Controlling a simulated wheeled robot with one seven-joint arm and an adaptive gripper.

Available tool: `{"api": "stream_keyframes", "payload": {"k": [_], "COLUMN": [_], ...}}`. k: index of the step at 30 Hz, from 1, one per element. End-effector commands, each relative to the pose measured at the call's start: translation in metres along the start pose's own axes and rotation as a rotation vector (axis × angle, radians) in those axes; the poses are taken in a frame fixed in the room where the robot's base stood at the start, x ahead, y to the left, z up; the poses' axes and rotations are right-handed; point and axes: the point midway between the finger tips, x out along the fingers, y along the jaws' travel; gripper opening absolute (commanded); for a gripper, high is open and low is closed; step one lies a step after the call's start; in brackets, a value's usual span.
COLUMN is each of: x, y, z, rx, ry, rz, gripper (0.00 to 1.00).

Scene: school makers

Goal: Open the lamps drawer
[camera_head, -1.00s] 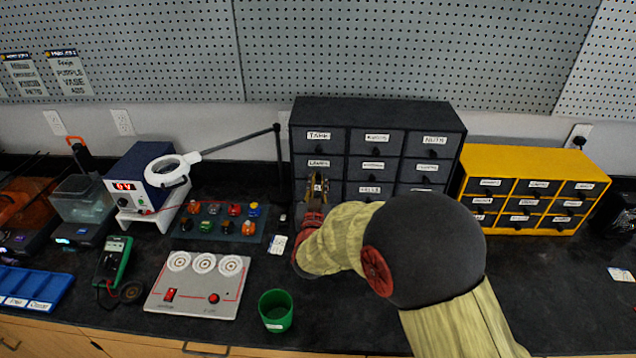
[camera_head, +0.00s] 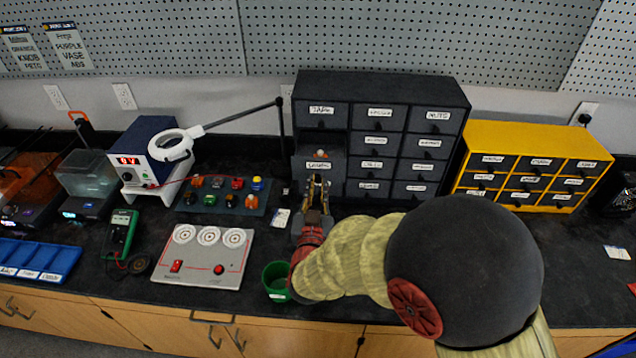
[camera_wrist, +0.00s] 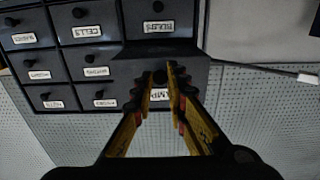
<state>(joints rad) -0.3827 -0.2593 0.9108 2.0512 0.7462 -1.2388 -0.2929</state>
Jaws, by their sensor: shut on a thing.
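The dark drawer cabinet (camera_head: 385,88) stands at the back of the bench, with labelled drawers and round knobs. The lamps drawer (camera_head: 336,170) is in its left column, second from the top. It sticks out from the cabinet front, and a small orange thing shows inside it. My gripper (camera_head: 317,182) is at the front of this drawer. In the wrist view, my gripper (camera_wrist: 166,75) is shut on the dark knob (camera_wrist: 160,77) of the lamps drawer (camera_wrist: 195,78), and its fingers partly hide the label. The cabinet's other drawers look shut.
A yellow drawer cabinet (camera_head: 535,139) stands to the right. A green cup (camera_head: 277,290) sits close beside my arm at the front. A magnifier lamp (camera_head: 171,145), a board of coloured lamps (camera_head: 222,208) and a grey switch panel (camera_head: 203,266) are to the left. The right bench front is mostly clear.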

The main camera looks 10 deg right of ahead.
Motion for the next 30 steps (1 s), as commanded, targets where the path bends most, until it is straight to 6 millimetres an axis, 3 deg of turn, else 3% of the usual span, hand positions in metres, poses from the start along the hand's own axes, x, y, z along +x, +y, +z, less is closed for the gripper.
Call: {"api": "stream_keyframes", "payload": {"k": [1,2,12,23,30], "x": [0.000,0.000,0.000,-0.005,-0.043], "y": [-0.001,-0.001,0.000,-0.001,-0.002], "z": [0.000,0.000,0.000,0.000,0.000], "rx": [0.000,0.000,0.000,0.000,0.000], "ry": [-0.001,-0.001,0.000,0.000,-0.001], "rz": [-0.002,-0.002,-0.001,-0.002,-0.006], "gripper": [0.00,0.15,0.33,0.33,0.33]}}
